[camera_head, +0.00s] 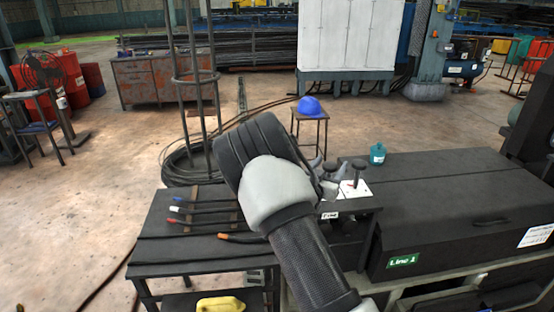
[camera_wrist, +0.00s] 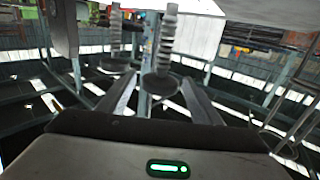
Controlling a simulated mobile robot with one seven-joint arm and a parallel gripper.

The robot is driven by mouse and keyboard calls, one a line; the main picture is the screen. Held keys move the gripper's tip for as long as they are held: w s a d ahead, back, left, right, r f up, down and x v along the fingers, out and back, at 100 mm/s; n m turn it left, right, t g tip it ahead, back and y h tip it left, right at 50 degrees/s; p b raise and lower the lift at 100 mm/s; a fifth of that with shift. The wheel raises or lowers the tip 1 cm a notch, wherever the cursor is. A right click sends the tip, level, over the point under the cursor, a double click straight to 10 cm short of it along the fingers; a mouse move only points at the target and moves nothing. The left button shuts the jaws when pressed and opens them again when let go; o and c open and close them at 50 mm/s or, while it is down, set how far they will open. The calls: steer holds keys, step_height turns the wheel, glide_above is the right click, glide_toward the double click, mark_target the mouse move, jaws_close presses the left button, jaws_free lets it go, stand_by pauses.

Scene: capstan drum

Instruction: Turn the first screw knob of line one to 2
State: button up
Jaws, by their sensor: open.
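Line one is the long black housing (camera_head: 450,215) with a green "Line 1" label (camera_head: 403,261). At its left end is a white plate (camera_head: 358,189) with dark screw knobs, one of them standing upright (camera_head: 359,164). In the wrist view, two threaded screws with dark round knobs show: a nearer knob (camera_wrist: 160,84) and a farther one (camera_wrist: 114,66) to its left. My gripper (camera_wrist: 159,82) is open, its two fingers pointing toward the nearer knob, one to each side in the picture. Contact cannot be told. In the head view my arm hides most of the gripper.
A black table (camera_head: 165,235) with cables having coloured ends stands left of the housing. A teal container (camera_head: 377,153) sits at the housing's back edge. A blue helmet (camera_head: 310,106) lies on a stool behind. Open floor lies to the left.

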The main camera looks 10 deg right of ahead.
steer(key=b+v, duration=0.2)
steer(key=v, duration=1.6)
steer(key=s+a+r+n+g+y+p, duration=0.1)
steer(key=s+a+r+g+y+p, duration=0.1)
steer(key=a+r+y, duration=0.2)
steer(key=s+a+r+n+g+y+p, duration=0.2)
steer(key=s+a+r+y, duration=0.1)
steer(key=a+r+y, duration=0.2)
steer(key=shift+s+r+g+y, duration=0.3)
steer(key=shift+r+y, duration=1.1)
steer(key=shift+r, duration=0.5)
steer(key=shift+a+f, duration=0.1)
